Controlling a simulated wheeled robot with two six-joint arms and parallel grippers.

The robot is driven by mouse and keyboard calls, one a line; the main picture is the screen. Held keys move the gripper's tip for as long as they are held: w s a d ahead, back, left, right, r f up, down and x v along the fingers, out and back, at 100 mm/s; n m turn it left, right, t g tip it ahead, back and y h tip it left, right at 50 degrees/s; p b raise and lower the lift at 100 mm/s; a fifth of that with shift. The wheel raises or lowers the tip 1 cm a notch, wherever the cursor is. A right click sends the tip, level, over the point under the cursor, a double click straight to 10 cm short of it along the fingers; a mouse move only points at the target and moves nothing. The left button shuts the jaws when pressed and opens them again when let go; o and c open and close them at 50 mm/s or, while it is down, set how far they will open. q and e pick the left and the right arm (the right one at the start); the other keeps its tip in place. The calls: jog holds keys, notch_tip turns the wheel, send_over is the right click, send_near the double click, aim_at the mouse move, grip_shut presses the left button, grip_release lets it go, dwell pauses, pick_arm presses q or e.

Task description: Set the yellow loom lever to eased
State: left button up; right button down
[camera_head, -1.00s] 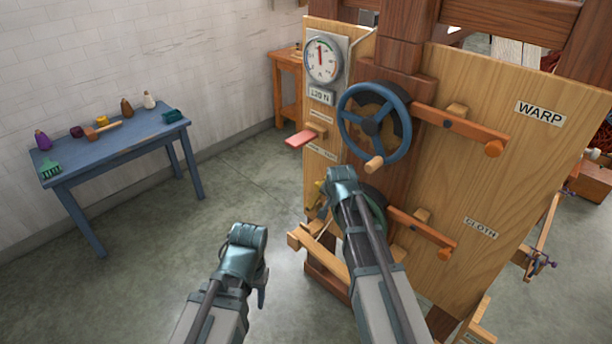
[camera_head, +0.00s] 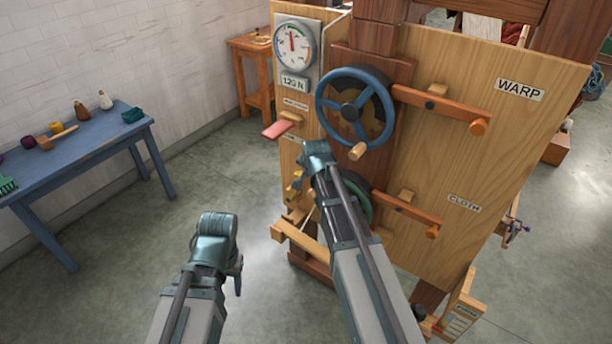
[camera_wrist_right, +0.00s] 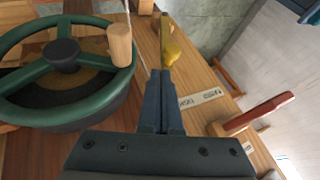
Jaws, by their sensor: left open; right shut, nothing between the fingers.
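The yellow loom lever (camera_head: 294,187) sits low on the left edge of the loom's wooden panel, partly hidden by my right arm in the head view. In the right wrist view the yellow lever (camera_wrist_right: 171,46) appears just beyond the tips of my right gripper (camera_wrist_right: 162,74), which is shut and empty. I cannot tell whether they touch. In the head view my right gripper (camera_head: 316,150) is in front of the panel, below the blue handwheel. My left gripper (camera_head: 217,226) is open and empty, low over the floor and away from the lever.
The blue handwheel (camera_head: 355,106) with a wooden knob is above my right gripper. A green handwheel (camera_wrist_right: 62,60) is beside it in the wrist view. A red lever (camera_head: 278,130) juts from the panel's left edge. A dial gauge (camera_head: 293,46) hangs above. A blue table (camera_head: 85,160) stands left.

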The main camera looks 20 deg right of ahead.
pick_arm(q)
notch_tip(320, 180, down, 8)
jog(key=b, duration=0.7)
jog(key=shift+r, duration=0.15)
pick_arm(e)
jog(key=x, duration=0.9)
jog(key=shift+f, duration=0.2)
pick_arm(q)
jog(key=shift+r, duration=0.1)
pick_arm(e)
jog(key=shift+w, duration=0.15)
pick_arm(q)
notch_tip(320, 180, up, 3)
jog(key=p, duration=0.3)
jog(key=shift+r, duration=0.1)
pick_arm(e)
jog(key=w+a+r+g, duration=0.1)
jog(key=w+a+r, duration=0.1)
jog(key=w, duration=0.3)
jog(key=shift+a+r+h, duration=0.25)
jog(key=shift+a+h, duration=0.15)
jog(key=shift+a, duration=0.5)
pick_arm(q)
jog(key=shift+r, duration=0.1)
pick_arm(e)
jog(key=shift+s, duration=0.1)
